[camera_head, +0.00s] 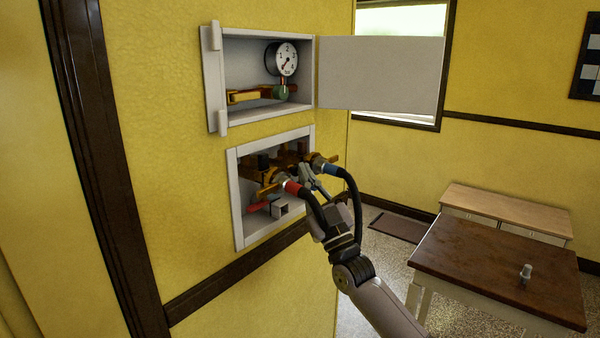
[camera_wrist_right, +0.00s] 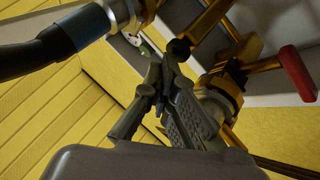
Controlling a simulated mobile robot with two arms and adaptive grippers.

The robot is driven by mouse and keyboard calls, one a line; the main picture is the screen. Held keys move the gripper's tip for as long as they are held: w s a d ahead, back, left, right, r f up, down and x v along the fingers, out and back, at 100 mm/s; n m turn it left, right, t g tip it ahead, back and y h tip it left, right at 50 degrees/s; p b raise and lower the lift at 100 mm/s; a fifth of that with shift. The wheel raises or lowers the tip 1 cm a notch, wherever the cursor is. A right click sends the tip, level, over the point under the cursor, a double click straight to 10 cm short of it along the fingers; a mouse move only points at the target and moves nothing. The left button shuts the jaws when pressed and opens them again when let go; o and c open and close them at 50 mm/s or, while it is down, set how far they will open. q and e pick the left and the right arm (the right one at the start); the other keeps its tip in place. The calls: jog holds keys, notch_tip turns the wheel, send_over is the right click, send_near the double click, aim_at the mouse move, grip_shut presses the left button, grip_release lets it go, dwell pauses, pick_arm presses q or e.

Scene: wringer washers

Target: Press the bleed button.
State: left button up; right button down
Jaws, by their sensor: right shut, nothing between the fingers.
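The lower wall recess (camera_head: 239,212) holds brass valves and pipes (camera_head: 265,180). A red-banded hose (camera_head: 294,188) and a blue-banded hose (camera_head: 332,170) come out of it. My right gripper (camera_head: 309,174) is at the recess mouth between the two hoses, shut and empty. In the right wrist view its fingers (camera_wrist_right: 157,80) are together, close to the brass fittings (camera_wrist_right: 222,88); contact cannot be told. A small pale green and white piece (camera_wrist_right: 146,46) shows just past the fingertips. I cannot tell for certain which part is the bleed button. My left gripper is not in view.
The upper recess, with a gauge (camera_head: 287,58) and a yellow lever (camera_head: 248,96), has its white door (camera_head: 380,74) swung open to the right. A red handle (camera_wrist_right: 298,72) is right of my fingers. A brown-topped table (camera_head: 480,262) stands at the right.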

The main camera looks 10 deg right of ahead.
jog(key=s+d+p, duration=0.2)
jog(key=s+d, duration=0.1)
jog(key=s, duration=0.1)
jog(key=shift+s+d, duration=0.3)
jog(key=shift+s, duration=0.1)
jog(key=shift+f, duration=0.1)
dwell(1.9)
